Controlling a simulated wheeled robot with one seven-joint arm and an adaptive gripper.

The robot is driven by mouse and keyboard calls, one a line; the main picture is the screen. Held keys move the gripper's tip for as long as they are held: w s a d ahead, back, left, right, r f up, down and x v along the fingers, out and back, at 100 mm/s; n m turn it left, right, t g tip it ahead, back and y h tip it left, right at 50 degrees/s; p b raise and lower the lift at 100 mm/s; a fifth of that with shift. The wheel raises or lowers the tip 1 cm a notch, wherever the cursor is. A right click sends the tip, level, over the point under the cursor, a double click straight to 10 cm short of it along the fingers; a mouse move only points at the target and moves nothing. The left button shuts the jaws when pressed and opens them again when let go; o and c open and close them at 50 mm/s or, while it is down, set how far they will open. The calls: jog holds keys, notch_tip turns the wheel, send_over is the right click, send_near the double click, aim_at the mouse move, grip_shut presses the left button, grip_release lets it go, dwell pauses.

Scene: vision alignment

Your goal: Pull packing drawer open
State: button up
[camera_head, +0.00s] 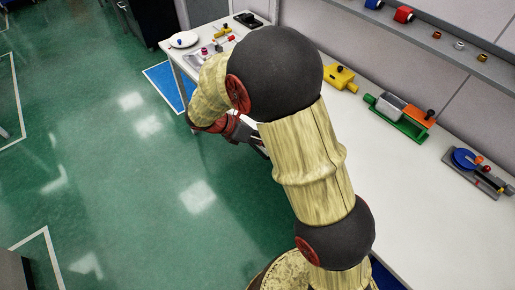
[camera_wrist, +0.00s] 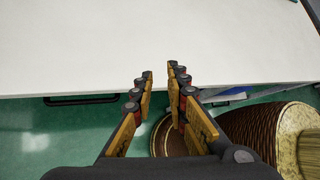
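No packing drawer can be made out with certainty. In the wrist view, a dark bar like a handle (camera_wrist: 80,100) sits just below the front edge of the white table (camera_wrist: 215,45), left of my gripper. My gripper (camera_wrist: 160,70) is open, its fingers parted with nothing visible between them. The fingertips overlap the table's front edge in that view; I cannot tell whether they touch it. In the head view my gripper (camera_head: 260,148) is by the table's front side, partly hidden by my arm.
On the table are a yellow block (camera_head: 340,78), a green-based fixture (camera_head: 400,117), a grey fixture with a blue disc (camera_head: 475,170) and a white plate (camera_head: 184,40). A wall shelf (camera_head: 440,45) holds small parts. Green floor (camera_head: 110,170) is open at left.

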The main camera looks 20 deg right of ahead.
jog(key=w+a+f+n+t+h+p, duration=0.2)
jog(key=w+a+f+n+h, duration=0.15)
jog(key=w+f+n, duration=0.4)
jog(key=n+t+h+p, duration=0.1)
jog(key=n+t+p, duration=0.25)
jog(key=n, duration=0.65)
send_near(258, 150)
jog(key=w+d+f, duration=0.1)
jog(key=d+f, duration=0.1)
jog(key=d, duration=0.1)
jog(key=shift+t, duration=0.45)
jog(key=b+x, duration=0.1)
jog(key=x, duration=0.5)
jog(key=shift+w+d+r, duration=0.1)
jog(key=shift+w+d, duration=0.05)
jog(key=shift+d, duration=0.15)
jog(key=shift+c, duration=1.3)
grip_shut()
